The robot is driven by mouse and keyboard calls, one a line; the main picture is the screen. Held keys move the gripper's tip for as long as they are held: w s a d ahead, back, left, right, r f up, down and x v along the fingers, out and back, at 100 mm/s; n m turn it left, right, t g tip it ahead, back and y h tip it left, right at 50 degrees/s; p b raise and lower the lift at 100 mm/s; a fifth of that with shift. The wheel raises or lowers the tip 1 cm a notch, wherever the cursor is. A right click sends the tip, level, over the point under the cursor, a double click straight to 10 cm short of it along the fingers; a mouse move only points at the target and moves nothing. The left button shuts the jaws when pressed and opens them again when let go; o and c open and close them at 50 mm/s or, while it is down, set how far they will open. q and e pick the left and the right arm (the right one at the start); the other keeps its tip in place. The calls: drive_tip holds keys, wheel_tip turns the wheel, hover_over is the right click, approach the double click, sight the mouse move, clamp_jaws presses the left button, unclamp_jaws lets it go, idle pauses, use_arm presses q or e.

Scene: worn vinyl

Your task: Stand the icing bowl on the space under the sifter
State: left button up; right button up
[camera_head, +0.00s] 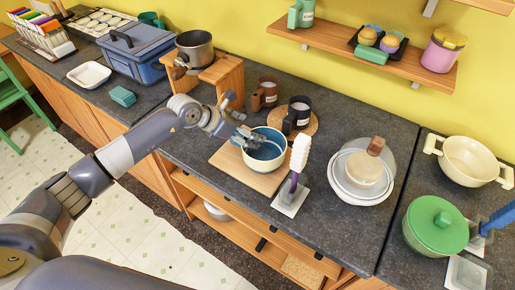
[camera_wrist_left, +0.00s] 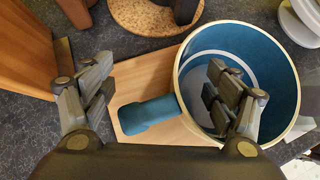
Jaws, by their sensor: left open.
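The icing bowl appears to be the cream bowl (camera_head: 281,134) with a blue inside and a teal handle (camera_wrist_left: 150,114). It stands upright on a light wooden board (camera_head: 267,184). My left gripper (camera_head: 246,140) is open at the bowl's left side. In the left wrist view, the left gripper (camera_wrist_left: 158,100) has one finger over the bowl's inside and the other left of the handle. Contact cannot be told. My right gripper is not in view.
A brown mug (camera_head: 265,94) and a black mug (camera_head: 297,115) on a cork mat stand close behind the bowl. A white-headed brush (camera_head: 300,152) stands upright just right of it. Stacked white dishes (camera_head: 345,188) lie further right. A blue toolbox (camera_head: 136,52) is left of the stand.

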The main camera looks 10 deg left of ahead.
use_arm(q)
drive_tip(key=shift+s+f, duration=0.1)
drive_tip(key=c, duration=1.8)
clamp_jaws()
drive_tip(key=shift+r+b, duration=0.4)
drive_tip(key=shift+r, duration=0.15)
drive_tip(key=s+r+b, duration=0.4)
drive_tip(key=s+b, duration=0.3)
drive_tip(key=s, duration=0.8)
drive_tip(key=shift+s+a+r, duration=0.15)
drive_tip(key=shift+s+a, duration=0.05)
drive_tip(key=shift+s, duration=0.15)
drive_tip(key=shift+d, duration=0.1)
